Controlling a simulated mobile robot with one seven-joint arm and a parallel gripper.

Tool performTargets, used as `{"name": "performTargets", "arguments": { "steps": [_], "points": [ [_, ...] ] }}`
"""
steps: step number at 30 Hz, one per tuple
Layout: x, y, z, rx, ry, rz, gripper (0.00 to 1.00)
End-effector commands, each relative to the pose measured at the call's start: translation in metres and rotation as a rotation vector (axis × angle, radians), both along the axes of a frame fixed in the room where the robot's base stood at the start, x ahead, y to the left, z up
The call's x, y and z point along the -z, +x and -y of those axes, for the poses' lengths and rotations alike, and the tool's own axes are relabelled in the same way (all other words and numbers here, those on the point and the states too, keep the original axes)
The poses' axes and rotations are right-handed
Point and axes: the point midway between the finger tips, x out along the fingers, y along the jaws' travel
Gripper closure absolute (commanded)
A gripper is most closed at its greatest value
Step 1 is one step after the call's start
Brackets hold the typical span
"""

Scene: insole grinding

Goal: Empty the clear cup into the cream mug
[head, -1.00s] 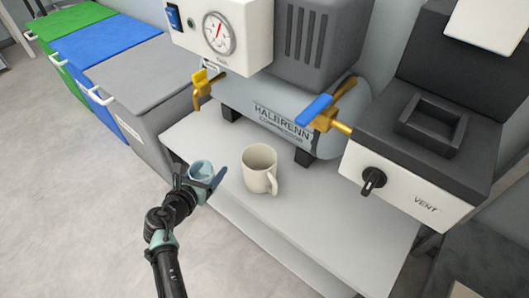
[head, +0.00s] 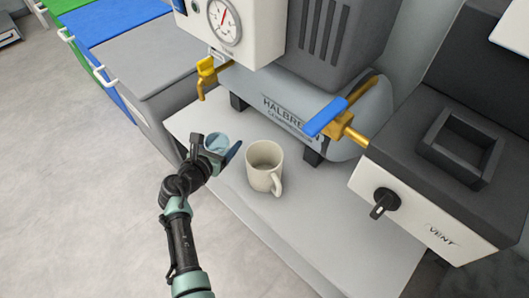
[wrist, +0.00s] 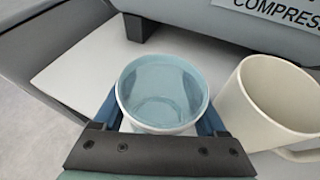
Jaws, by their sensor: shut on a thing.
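The clear cup (head: 217,143), bluish and see-through, is held upright in my gripper (head: 220,152) at the left side of the light grey bench. In the wrist view the cup (wrist: 163,92) shows from above, between the two blue fingers, which are shut on it. What the cup holds is hard to make out. The cream mug (head: 264,168) stands upright on the bench just right of the cup, its handle toward the front right. In the wrist view the mug (wrist: 272,98) is at the right edge, apart from the cup. The mug's bottom inside is hidden.
A grey compressor (head: 290,105) stands behind the mug, with a yellow valve (head: 206,72) and a blue-handled brass valve (head: 335,120). A vent box (head: 425,205) is at the right. The bench (head: 325,225) is clear in front of the mug. Bins line the left.

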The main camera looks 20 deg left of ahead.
Motion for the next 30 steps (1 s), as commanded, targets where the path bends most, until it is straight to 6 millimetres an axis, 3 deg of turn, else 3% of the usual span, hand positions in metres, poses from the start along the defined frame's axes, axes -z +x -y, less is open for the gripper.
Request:
{"name": "performTargets", "arguments": {
  "steps": [8, 10, 16, 19, 30],
  "points": [
    [-0.007, 0.002, 0.009, 0.003, 0.136, -0.024, 0.85],
    [-0.033, 0.002, 0.012, 0.002, 0.183, -0.033, 0.85],
    [-0.071, 0.004, 0.02, 0.003, 0.309, -0.058, 0.85],
    [-0.059, 0.004, 0.025, 0.003, 0.372, -0.072, 0.85],
    [-0.074, 0.008, 0.042, 0.004, 0.607, -0.118, 0.85]
  ]
}}
